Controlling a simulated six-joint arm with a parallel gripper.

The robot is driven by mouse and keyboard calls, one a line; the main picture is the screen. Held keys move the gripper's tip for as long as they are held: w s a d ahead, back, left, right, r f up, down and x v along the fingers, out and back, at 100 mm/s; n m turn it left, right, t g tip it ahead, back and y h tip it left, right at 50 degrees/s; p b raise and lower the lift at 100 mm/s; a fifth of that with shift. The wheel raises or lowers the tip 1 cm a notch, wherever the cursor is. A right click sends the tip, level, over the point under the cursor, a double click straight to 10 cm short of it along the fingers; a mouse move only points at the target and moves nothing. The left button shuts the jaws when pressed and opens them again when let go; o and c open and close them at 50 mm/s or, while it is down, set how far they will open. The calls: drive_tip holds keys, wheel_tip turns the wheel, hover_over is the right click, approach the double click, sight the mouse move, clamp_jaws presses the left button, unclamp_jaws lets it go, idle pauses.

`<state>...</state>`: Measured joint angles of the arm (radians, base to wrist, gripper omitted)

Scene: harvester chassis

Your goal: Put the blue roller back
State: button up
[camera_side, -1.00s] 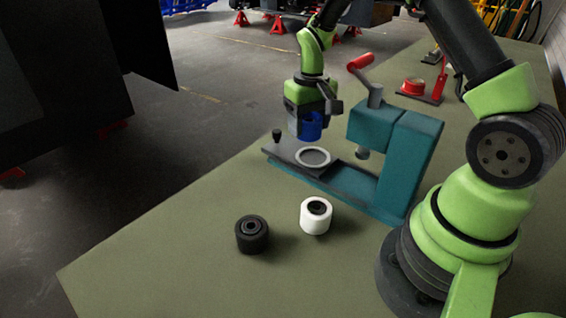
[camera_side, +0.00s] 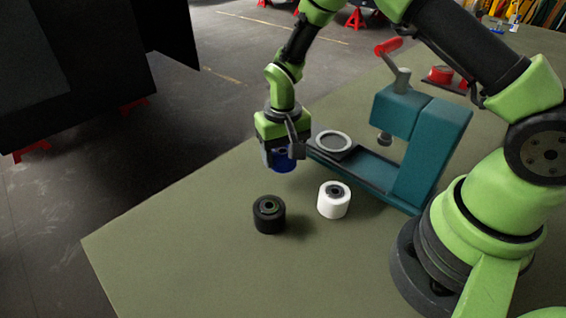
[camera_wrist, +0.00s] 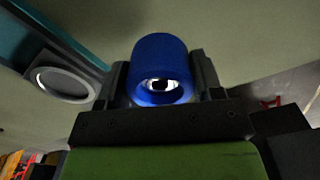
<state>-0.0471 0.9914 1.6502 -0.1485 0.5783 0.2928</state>
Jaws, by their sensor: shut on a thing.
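The blue roller (camera_side: 283,163) is between the jaws of my gripper (camera_side: 284,158), held above the green table. In the wrist view the blue roller (camera_wrist: 161,62) fills the gap between my gripper's fingers (camera_wrist: 162,82), and its hollow end faces the camera. In the side view its upper part is hidden by the gripper. A black roller (camera_side: 269,215) and a white roller (camera_side: 334,200) stand upright on the table, in front of and below my gripper, apart from each other.
A teal press (camera_side: 420,130) with a red-handled lever (camera_side: 388,47) stands right of my gripper. Its sliding plate carries an empty grey ring (camera_side: 333,141). A red part (camera_side: 440,75) lies behind it. The table's left front is clear.

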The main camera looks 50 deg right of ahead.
sight(283, 164)
drive_tip(key=shift+f, duration=1.45)
drive_tip(key=shift+f, duration=0.2)
drive_tip(key=o, duration=0.9)
drive_tip(key=shift+o, duration=0.2)
drive_tip(key=shift+r, duration=0.1)
